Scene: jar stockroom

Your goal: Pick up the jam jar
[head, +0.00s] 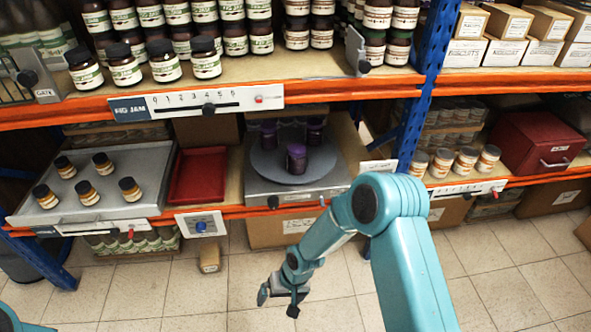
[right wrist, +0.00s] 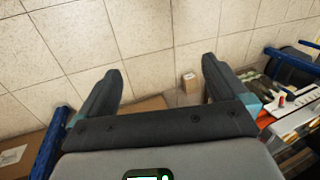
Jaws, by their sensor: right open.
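Dark jars with black lids and green-white labels (head: 206,58) stand in rows on the upper shelf behind a tag reading FIG JAM. Dark jars with purple lids (head: 296,158) stand on a round grey turntable (head: 262,166) on the lower shelf; I cannot tell which one the task means. My right gripper (head: 283,297) hangs over the floor in front of the lower shelf, apart from all jars. In the right wrist view its two fingers (right wrist: 157,78) are spread with nothing between them. My left gripper is not in view.
A grey tray (head: 95,212) with several small jars and a red tray (head: 198,180) sit left of the turntable. A blue post (head: 420,90) stands to its right. A red box (head: 540,145) is farther right. A small carton (head: 209,259) stands on the floor, otherwise largely clear.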

